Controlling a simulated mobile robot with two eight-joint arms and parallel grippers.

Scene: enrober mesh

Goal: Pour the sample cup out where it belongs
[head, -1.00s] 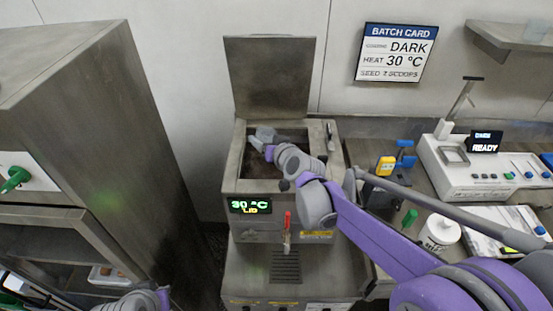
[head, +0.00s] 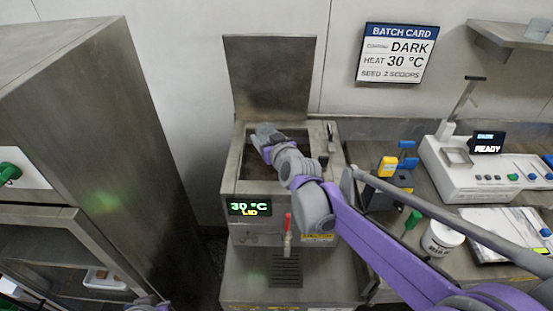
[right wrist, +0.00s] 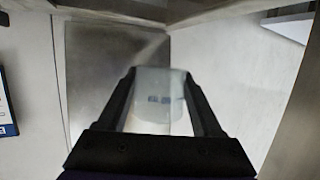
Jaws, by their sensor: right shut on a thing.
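My right gripper (head: 262,143) is over the open mouth of the steel tank (head: 255,226), near its back left. It is shut on the sample cup (head: 268,131), a small greyish cup partly hidden by the gripper in the head view. In the right wrist view the cup (right wrist: 158,98) is translucent and pale, between the two dark fingers. The cup looks tilted over; I cannot tell whether anything is left in it. The tank's lid (head: 270,78) stands open upright, and its display (head: 249,207) reads 30 °C and LID. My left gripper is out of view.
The batch card (head: 397,54) reads DARK, 30 °C, seed 2 scoops. On the right bench are an instrument (head: 465,172) showing READY, a white tub (head: 441,238) and yellow and blue items (head: 388,166). A red-handled tap (head: 287,232) is on the tank front. A steel cabinet (head: 95,130) stands left.

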